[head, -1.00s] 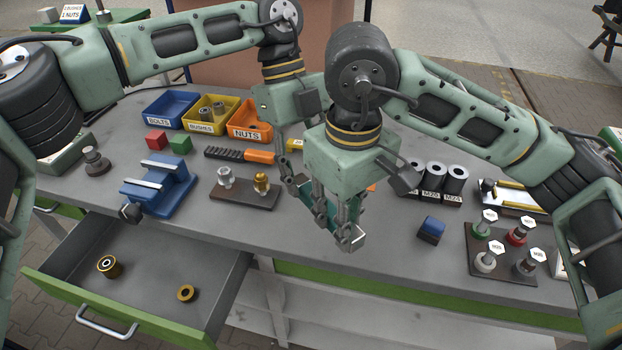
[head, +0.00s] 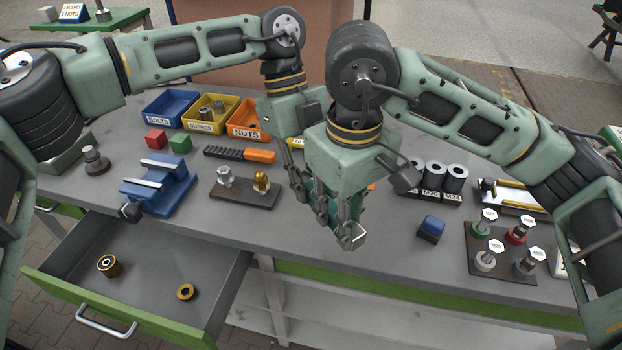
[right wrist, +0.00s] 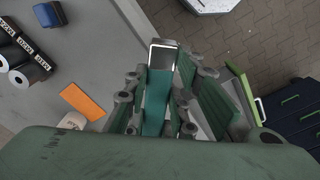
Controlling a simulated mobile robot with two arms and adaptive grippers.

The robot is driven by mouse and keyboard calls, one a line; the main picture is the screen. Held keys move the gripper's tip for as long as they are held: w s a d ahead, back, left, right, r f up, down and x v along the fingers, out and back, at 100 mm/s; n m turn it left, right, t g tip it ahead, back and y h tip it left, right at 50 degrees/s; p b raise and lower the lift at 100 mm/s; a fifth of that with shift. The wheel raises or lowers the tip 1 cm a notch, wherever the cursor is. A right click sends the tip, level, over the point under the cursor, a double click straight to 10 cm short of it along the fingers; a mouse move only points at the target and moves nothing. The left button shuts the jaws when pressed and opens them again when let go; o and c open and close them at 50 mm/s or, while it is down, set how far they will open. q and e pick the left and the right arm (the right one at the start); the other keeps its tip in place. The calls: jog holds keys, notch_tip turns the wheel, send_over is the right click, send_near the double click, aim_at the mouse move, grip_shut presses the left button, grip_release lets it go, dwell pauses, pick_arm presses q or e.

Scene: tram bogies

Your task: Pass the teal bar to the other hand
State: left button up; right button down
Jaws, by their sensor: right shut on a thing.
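The teal bar (right wrist: 155,103) is held in my right gripper (head: 342,228), which is shut on it above the front part of the bench. In the head view the fingers hide most of the bar. My left gripper (head: 304,192) is close against the right one, on its left side, with its fingers pointing down. In the right wrist view, green finger parts crowd the right side of the bar. The fingers overlap, so I cannot tell whether the left gripper's jaws are open or shut, or whether they touch the bar.
A blue vise (head: 158,187) and a stand with two fittings (head: 243,194) are left of the grippers. A blue block (head: 431,229) and a tray of labelled bolts (head: 497,262) are on the right. An open drawer (head: 140,275) juts out at front left.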

jog(key=c, duration=1.4)
grip_release()
jog(key=shift+s+a, duration=0.1)
jog(key=shift+a, duration=0.05)
